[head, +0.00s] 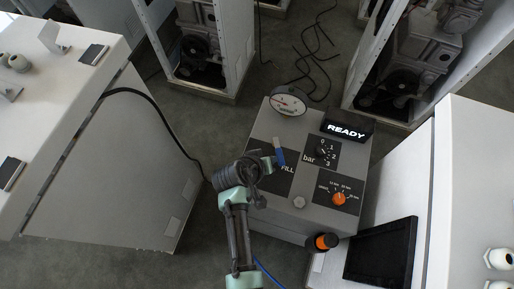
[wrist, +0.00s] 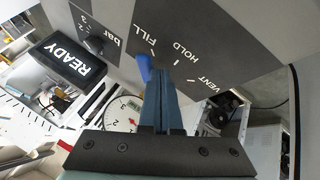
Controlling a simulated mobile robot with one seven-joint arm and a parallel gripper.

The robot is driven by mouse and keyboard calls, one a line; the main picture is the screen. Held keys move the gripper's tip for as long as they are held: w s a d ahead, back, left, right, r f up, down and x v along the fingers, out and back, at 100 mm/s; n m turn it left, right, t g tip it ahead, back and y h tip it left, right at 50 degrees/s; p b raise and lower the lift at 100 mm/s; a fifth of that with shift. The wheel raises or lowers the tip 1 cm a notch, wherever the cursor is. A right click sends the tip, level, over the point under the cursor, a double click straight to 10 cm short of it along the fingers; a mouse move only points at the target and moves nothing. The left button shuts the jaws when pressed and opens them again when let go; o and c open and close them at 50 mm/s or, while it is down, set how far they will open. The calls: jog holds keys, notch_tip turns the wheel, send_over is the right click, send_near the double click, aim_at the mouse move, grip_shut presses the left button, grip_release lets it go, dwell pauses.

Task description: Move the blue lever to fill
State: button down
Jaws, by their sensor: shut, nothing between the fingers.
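The blue lever (head: 280,157) is on the dark plate on top of the grey dispenser box (head: 318,215), close to the word FILL in the head view. In the wrist view the blue lever (wrist: 144,68) shows just left of my fingers, near the FILL mark; HOLD and VENT are further right. My gripper (head: 271,162) is shut and empty, right beside the lever. In the wrist view my gripper (wrist: 160,66) hides part of the lever and its pivot. I cannot tell whether the fingers touch it.
The box also carries a pressure gauge (head: 288,101), a READY display (head: 347,128), a black bar knob (head: 322,151) and an orange knob (head: 339,199). White cabinets stand left and right. A dark screen (head: 381,252) lies at the lower right.

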jog(key=shift+s+d+n, duration=0.1)
jog(key=shift+d+n, duration=0.3)
jog(key=shift+n, duration=0.1)
jog(key=shift+d, duration=0.25)
jog(key=shift+d+p, duration=0.1)
jog(key=shift+p, duration=0.2)
